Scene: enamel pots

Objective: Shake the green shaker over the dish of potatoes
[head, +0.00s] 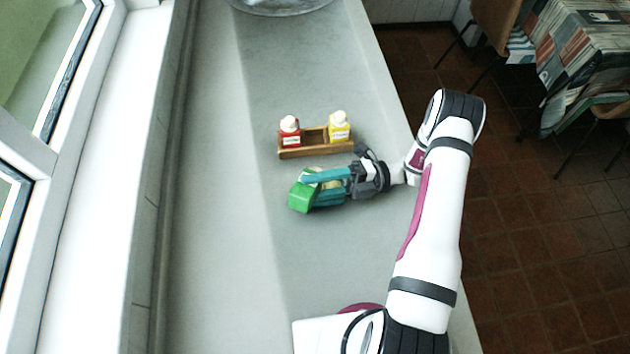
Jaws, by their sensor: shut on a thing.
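The green shaker (302,197) is in my gripper (322,187), above the grey counter in the middle of the head view. My gripper comes in from the right, with its teal fingers shut on the shaker. The shaker looks tilted, with its green body toward the left; its cap is not clearly visible. A pale patch shows between the fingers, and I cannot tell what it is. No dish of potatoes is clearly recognisable; a round, shiny grey vessel is cut off at the top edge, its contents unclear.
A wooden rack (315,151) just behind my gripper holds a red shaker (290,135) at left and a yellow shaker (339,130) at right, with a gap between. The counter (225,240) is clear at left and in front. A window is at left, the tiled floor at right.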

